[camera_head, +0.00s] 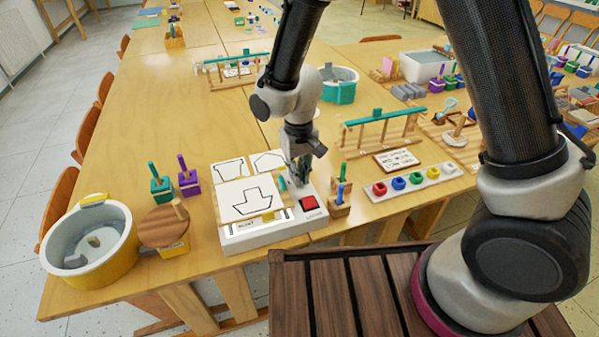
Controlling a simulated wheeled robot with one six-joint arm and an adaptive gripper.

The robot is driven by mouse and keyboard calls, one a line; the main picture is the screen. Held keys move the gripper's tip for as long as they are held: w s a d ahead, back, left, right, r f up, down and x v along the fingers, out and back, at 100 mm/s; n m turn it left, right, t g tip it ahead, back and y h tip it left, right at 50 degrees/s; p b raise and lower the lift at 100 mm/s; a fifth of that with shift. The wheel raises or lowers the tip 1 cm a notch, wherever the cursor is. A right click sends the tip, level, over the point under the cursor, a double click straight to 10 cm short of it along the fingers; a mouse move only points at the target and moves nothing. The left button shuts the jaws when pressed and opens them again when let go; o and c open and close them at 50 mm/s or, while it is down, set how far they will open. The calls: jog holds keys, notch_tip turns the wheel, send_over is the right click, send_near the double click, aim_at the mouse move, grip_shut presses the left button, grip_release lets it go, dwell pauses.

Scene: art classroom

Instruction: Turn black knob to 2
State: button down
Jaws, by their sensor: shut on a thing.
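My gripper (302,183) points down over the back right of this device, behind the red button. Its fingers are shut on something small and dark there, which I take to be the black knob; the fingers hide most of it. The knob's marks and the number it points to cannot be read.
A strip of coloured knobs (414,182) and a wooden rack (384,127) are further right. Bare table lies at back left.

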jog(key=shift+w+a+m, duration=0.1)
jog(key=shift+m, duration=0.4)
jog(key=c, duration=1.5)
grip_release()
jog(key=shift+c, duration=0.2)
notch_tip(320, 180, up, 12)
